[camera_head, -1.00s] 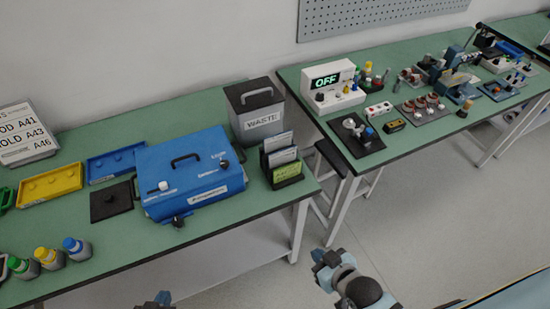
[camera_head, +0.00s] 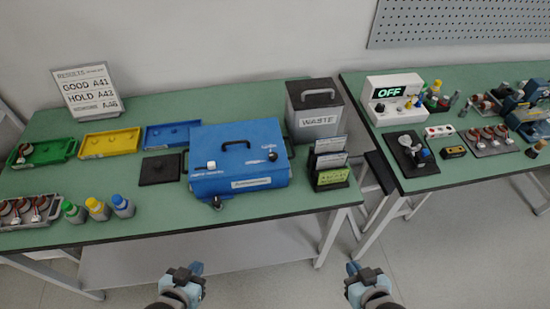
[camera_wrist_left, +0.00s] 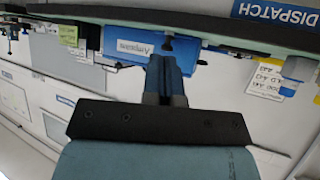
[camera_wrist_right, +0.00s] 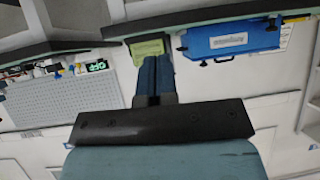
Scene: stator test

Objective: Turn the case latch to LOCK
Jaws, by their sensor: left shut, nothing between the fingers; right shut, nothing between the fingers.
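The blue case (camera_head: 238,160) stands closed on the green bench, with a black handle on its lid. A white knob (camera_head: 211,165) sits at the left of its lid, and a small dark part (camera_head: 272,156) at the right. A black latch-like knob (camera_head: 216,202) projects at its lower front left; its setting is too small to read. The case also shows in the left wrist view (camera_wrist_left: 125,46) and in the right wrist view (camera_wrist_right: 228,41). My left gripper (camera_head: 193,268) and my right gripper (camera_head: 354,267) are both shut and empty, in front of the bench, apart from the case.
A second bench (camera_head: 430,182) with equipment is at right. Floor shows before the benches.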

